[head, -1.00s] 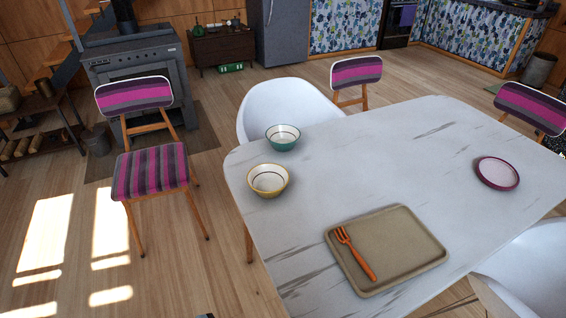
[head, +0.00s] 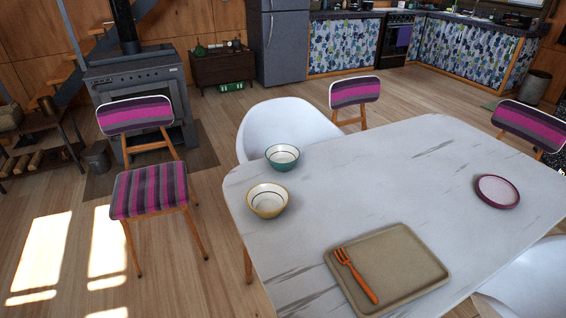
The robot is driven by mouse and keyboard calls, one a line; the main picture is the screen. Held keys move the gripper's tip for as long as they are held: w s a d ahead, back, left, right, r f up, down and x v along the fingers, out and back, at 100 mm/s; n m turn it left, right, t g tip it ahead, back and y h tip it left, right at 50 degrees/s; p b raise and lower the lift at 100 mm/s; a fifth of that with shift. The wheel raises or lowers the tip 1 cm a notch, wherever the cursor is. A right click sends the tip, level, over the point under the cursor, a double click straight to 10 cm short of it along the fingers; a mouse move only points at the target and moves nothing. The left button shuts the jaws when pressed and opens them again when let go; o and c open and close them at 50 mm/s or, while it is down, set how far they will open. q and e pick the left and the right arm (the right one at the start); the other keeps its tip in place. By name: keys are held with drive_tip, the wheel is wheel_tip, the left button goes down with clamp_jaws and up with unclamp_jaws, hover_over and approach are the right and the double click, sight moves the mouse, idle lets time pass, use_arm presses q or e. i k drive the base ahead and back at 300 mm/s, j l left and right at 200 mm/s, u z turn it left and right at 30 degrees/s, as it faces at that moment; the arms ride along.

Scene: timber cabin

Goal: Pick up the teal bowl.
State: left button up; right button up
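The teal bowl (head: 282,158) stands upright near the far left edge of the white marbled table (head: 385,190). It has a pale inside with a dark ring and looks empty. A yellow bowl (head: 267,201) stands just in front of it, close to the left edge. Neither of my grippers shows in the head view.
A tan tray (head: 400,275) with an orange fork (head: 357,276) lies at the table's front. A pink-rimmed plate (head: 497,191) is at the right. A white chair (head: 285,125) is behind the teal bowl; a striped chair (head: 150,190) stands left. The table's middle is clear.

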sight(282, 157)
drive_tip(key=j+z, duration=0.1)
drive_tip(key=z, duration=0.3)
drive_tip(key=i+j+z, duration=0.1)
drive_tip(key=z, duration=0.3)
drive_tip(key=j+z, duration=0.25)
drive_tip(key=j, duration=0.2)
drive_tip(key=j+z, duration=0.3)
drive_tip(key=j, duration=0.2)
drive_tip(key=k+j, duration=0.1)
drive_tip(key=j, duration=0.6)
drive_tip(key=j+z, duration=0.15)
drive_tip(key=j, duration=0.55)
drive_tip(key=k, duration=0.05)
